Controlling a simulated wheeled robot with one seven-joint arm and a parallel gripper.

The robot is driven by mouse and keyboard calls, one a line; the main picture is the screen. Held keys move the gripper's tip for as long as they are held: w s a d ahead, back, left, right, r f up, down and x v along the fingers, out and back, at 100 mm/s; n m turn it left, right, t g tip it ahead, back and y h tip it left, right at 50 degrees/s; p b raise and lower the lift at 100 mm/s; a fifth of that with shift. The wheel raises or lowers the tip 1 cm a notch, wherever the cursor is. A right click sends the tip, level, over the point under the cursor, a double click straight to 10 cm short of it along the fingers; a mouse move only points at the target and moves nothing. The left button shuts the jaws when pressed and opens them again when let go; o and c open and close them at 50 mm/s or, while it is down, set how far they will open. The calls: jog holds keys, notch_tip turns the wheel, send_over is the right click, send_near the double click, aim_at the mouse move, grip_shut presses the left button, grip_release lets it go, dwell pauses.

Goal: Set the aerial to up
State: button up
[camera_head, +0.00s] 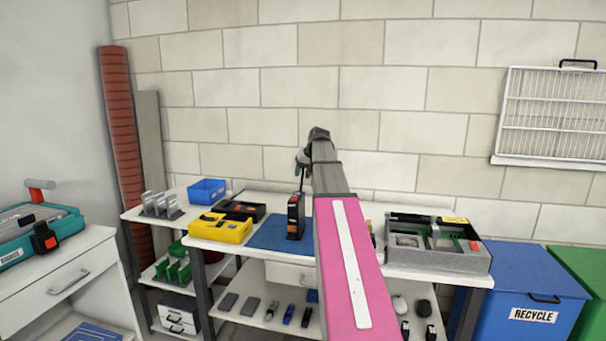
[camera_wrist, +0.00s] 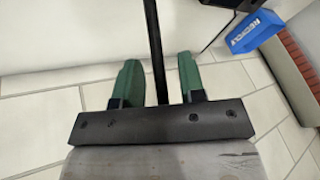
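A black handheld radio (camera_head: 296,216) with orange-red marks stands upright on a blue mat on the workbench. A thin dark aerial (camera_head: 301,180) seems to rise from its top towards my gripper (camera_head: 302,160). In the wrist view a long black rod (camera_wrist: 153,35), which looks like the aerial, runs between the two green fingers of my gripper (camera_wrist: 158,64). The fingers are apart, with a gap on each side of the rod, so they are not closed on it. The rod's end near the gripper's palm is hard to make out.
A yellow tray (camera_head: 220,228) and a black tray (camera_head: 240,209) lie left of the blue mat (camera_head: 268,235). A grey fixture box (camera_head: 438,243) stands at the right. A blue bin (camera_head: 209,190) is behind. My pink arm covers the bench's middle.

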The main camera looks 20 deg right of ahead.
aim_at(300, 191)
grip_shut()
jog(key=shift+s+a, duration=0.1)
jog(key=shift+s, duration=0.05)
jog(key=shift+s+a+r+n+t+h, duration=0.2)
jog(key=shift+s+a+t+h, duration=0.15)
jog(key=shift+s+t, duration=0.2)
jog(key=shift+s+a+r+n+t+h, duration=0.1)
jog(key=shift+s+a+r+t+h, duration=0.25)
jog(key=shift+t, duration=0.3)
jog(key=shift+s+a+n+t+h, duration=0.2)
jog(key=shift+s+t+h, duration=0.1)
jog(key=shift+s+t, duration=0.25)
jog(key=shift+s+a+n+t+h, duration=0.2)
jog(key=shift+s+t+h, duration=0.1)
jog(key=shift+t, duration=0.45)
grip_release()
